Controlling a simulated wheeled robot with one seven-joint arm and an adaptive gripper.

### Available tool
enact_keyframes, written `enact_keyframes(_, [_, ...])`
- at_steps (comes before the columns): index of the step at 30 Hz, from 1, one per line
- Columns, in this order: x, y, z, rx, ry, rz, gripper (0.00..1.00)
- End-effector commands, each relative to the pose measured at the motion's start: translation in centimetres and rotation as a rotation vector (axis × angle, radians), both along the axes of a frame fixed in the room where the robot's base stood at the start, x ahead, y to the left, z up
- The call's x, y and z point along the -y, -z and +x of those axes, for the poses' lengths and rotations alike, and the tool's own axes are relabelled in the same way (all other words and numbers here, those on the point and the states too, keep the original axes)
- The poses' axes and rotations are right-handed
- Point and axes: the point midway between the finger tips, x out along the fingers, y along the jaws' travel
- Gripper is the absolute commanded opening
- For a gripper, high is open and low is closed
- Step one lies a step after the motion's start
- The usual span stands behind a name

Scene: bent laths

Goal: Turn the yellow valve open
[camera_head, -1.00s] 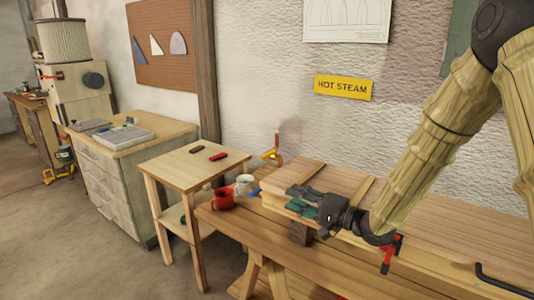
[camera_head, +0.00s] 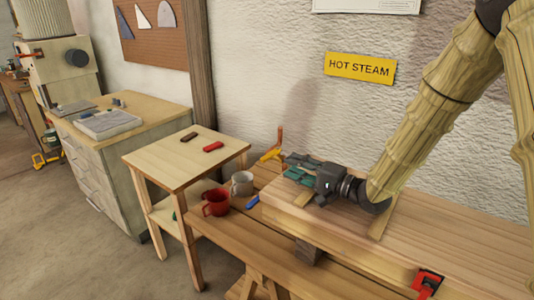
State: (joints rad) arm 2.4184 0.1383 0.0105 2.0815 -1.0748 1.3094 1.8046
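The yellow valve (camera_head: 271,156) is small in the head view, beside an upright copper-coloured pipe (camera_head: 281,137) at the far left end of the workbench, near the wall. My gripper (camera_head: 288,165) points left towards it, just to its right, above the end of the wooden box on the bench. Its two dark fingers with teal parts are spread, with a gap between them and nothing held. The fingertips look close to the valve, but apart from it. The valve's exact handle angle is too small to tell.
A red mug (camera_head: 215,203), a grey mug (camera_head: 242,184) and a blue object (camera_head: 253,202) stand left of the wooden box (camera_head: 345,240). A small table (camera_head: 170,160) is farther left. A yellow HOT STEAM sign (camera_head: 360,68) hangs on the wall. A red clamp (camera_head: 428,283) is at front right.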

Motion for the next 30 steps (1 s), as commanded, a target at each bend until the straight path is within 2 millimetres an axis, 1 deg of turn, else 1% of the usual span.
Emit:
enact_keyframes(12, [-5.1,0.0,3.7,0.000,-0.002,-0.002,0.30])
enact_keyframes(18, [-7.2,0.0,5.1,-0.001,-0.003,0.000,0.30])
enact_keyframes(24, [-8.1,0.0,5.8,-0.001,-0.002,0.001,0.30])
enact_keyframes(30, [-8.2,0.1,5.9,-0.001,-0.001,0.001,0.30])
